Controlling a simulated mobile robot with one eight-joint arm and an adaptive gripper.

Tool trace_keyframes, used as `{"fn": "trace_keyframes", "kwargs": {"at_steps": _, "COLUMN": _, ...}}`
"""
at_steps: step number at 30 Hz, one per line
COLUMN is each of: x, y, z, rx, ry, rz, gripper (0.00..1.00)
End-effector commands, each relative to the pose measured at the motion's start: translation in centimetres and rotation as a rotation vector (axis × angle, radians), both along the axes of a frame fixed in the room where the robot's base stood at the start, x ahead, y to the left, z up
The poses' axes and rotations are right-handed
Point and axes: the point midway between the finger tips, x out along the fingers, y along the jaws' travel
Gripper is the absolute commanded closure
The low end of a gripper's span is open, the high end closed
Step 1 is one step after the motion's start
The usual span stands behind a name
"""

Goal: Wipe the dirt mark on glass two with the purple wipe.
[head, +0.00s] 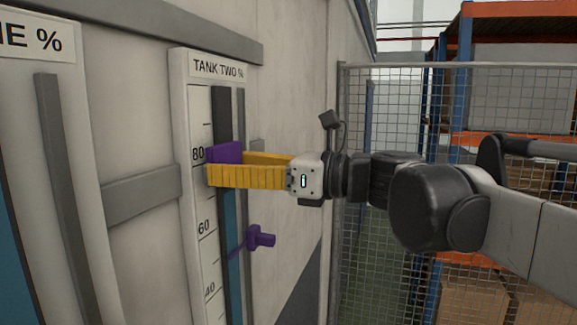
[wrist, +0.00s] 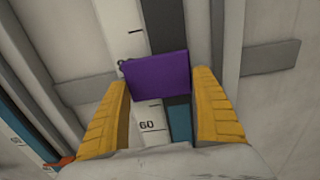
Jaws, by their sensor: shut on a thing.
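My gripper (head: 226,166) is shut on the purple wipe (head: 226,151), its yellow fingers on either side of it. It holds the wipe against or just in front of glass two (head: 223,115), near the 80 mark of the TANK TWO scale (head: 200,125); contact cannot be told. The glass is dark above and blue below the wipe. The wrist view shows the wipe (wrist: 157,77) between the fingers, across the scale and glass. No dirt mark shows; the wipe and fingers hide part of the glass.
A purple pointer (head: 262,238) sits on the gauge's right side below my gripper, between 60 and 40. Another gauge (head: 45,150) stands to the left. A grey horizontal bar (head: 140,195) joins the gauges. A mesh fence (head: 385,130) and orange racking (head: 520,70) are at right.

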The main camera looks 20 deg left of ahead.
Motion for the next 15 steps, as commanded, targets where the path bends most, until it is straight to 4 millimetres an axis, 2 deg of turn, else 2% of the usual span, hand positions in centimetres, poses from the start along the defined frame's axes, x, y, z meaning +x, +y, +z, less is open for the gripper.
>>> {"fn": "trace_keyframes", "kwargs": {"at_steps": 8, "x": 0.2, "y": 0.2, "z": 0.0, "rx": 0.000, "ry": 0.000, "rz": 0.000, "gripper": 0.47}}
{"fn": "trace_keyframes", "kwargs": {"at_steps": 15, "x": 2.1, "y": 0.0, "z": 0.0, "rx": 0.000, "ry": 0.000, "rz": -0.002, "gripper": 0.47}}
